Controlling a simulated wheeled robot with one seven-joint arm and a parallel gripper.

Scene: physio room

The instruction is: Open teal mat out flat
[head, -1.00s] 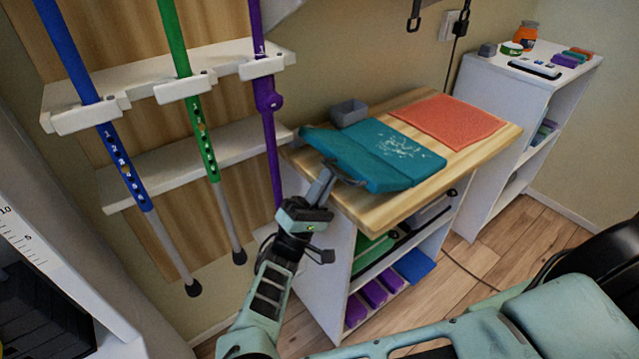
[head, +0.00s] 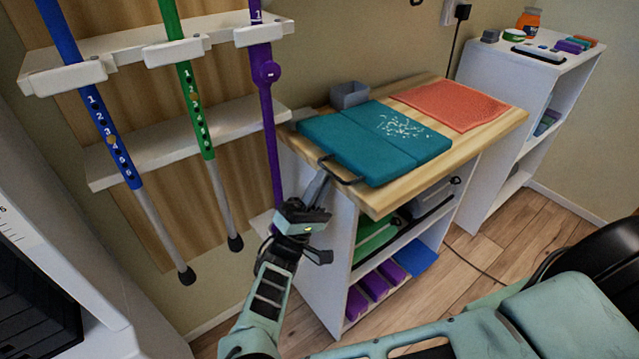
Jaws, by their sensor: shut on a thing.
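The teal mat (head: 345,145) lies on the wooden top of a small shelf unit. Its panels look level and flat, with a seam between them and a white speckled print on the right-hand part. The exact contact of the fingertips is small and partly hidden.
An orange textured mat (head: 455,106) lies behind the teal one on the wooden top (head: 400,200). A grey box (head: 349,95) stands at the back left. Blue, green and purple canes (head: 268,120) hang close to my arm's left. A white shelf (head: 510,90) stands right.

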